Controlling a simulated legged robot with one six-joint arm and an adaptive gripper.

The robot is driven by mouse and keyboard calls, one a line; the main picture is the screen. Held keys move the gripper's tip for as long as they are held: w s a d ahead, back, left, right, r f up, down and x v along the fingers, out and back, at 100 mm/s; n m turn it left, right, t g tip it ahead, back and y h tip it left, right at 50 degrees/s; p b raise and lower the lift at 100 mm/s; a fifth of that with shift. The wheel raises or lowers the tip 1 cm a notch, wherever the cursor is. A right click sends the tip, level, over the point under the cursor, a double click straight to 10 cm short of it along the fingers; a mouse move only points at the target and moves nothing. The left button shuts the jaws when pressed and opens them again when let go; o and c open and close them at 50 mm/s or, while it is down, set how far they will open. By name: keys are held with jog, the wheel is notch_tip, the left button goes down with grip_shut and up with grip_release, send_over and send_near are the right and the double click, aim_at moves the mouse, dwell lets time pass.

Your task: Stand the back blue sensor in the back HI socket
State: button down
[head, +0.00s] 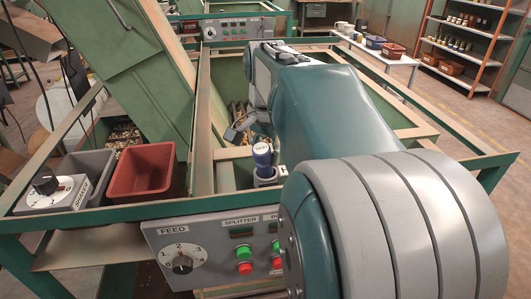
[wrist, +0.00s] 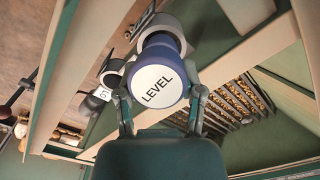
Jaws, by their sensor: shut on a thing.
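My gripper (wrist: 161,112) is shut on a blue sensor (wrist: 172,98) in the wrist view, one finger on each side of its blue cap. The cap's white round face reads LEVEL and faces the wrist camera. A grey round part shows behind the cap. The HI marking is not readable in either view, and my arm hides much of the area behind.
A green frame with tan rails surrounds the hopper. A red bin (head: 143,171) and a grey bin (head: 85,172) stand at the left. The control panel (head: 215,252) with a FEED knob is in front. A tray of nuts (wrist: 232,105) lies below in the wrist view.

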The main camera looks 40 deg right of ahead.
jog(key=shift+f, duration=0.75)
jog(key=c, duration=0.5)
grip_release()
jog(key=shift+r, duration=5.45)
